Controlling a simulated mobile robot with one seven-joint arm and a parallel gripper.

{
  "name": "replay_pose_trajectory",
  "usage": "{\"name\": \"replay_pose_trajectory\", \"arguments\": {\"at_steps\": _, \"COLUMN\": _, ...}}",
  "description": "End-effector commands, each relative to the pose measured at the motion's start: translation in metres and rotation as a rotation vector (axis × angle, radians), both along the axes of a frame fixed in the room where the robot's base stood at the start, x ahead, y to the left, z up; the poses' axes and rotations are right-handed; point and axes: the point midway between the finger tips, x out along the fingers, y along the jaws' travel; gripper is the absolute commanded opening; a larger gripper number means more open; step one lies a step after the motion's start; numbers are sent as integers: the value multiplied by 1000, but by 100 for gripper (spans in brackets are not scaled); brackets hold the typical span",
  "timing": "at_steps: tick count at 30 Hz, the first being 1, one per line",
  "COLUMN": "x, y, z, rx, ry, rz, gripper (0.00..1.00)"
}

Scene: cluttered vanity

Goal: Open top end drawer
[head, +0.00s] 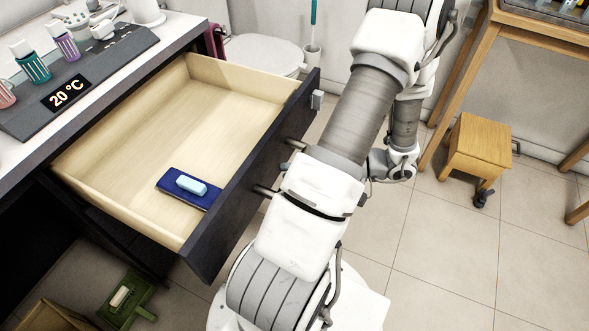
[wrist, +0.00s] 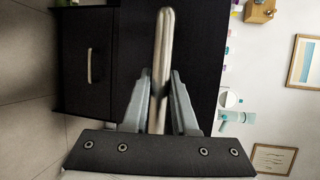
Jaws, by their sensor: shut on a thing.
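The top end drawer (head: 140,130) is pulled well out of the dark vanity in the head view, showing its pale wooden inside. A dark blue tray (head: 172,190) with a light blue soap bar (head: 191,185) lies inside it. The drawer's dark front (head: 222,239) carries a metal bar handle (wrist: 162,50), upright in the wrist view. My gripper (wrist: 160,78) is shut on this handle, with one finger on each side. In the head view my arm hides the gripper and most of the handle; its mounting posts show.
The vanity top (head: 170,27) holds bottles and a display reading 20 °C. A wooden stool (head: 470,152) and a wooden table (head: 480,50) stand at right, a toilet (head: 262,52) behind. A green soap holder (head: 128,300) sits low at front left. Tiled floor (head: 440,250) is clear at right.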

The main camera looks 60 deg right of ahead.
Motion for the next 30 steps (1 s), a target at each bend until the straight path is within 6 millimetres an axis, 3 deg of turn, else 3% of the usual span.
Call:
{"name": "replay_pose_trajectory", "arguments": {"at_steps": 2, "x": 0, "y": -1, "z": 1, "rx": -2, "ry": -2, "rz": -2, "gripper": 0}}
{"name": "replay_pose_trajectory", "arguments": {"at_steps": 3, "x": 0, "y": -1, "z": 1, "rx": -1, "ry": -1, "rz": -2, "gripper": 33}}
{"name": "replay_pose_trajectory", "arguments": {"at_steps": 7, "x": 0, "y": -1, "z": 1, "rx": -1, "ry": 0, "rz": -1, "gripper": 56}}
{"name": "replay_pose_trajectory", "arguments": {"at_steps": 22, "x": -3, "y": -2, "z": 1, "rx": 0, "ry": 0, "rz": -1, "gripper": 56}}
{"name": "replay_pose_trajectory", "arguments": {"at_steps": 26, "x": -16, "y": -9, "z": 4, "rx": -2, "ry": 2, "rz": -4, "gripper": 56}}
{"name": "replay_pose_trajectory", "arguments": {"at_steps": 30, "x": -42, "y": -23, "z": 11, "rx": -3, "ry": 0, "rz": -4, "gripper": 56}}
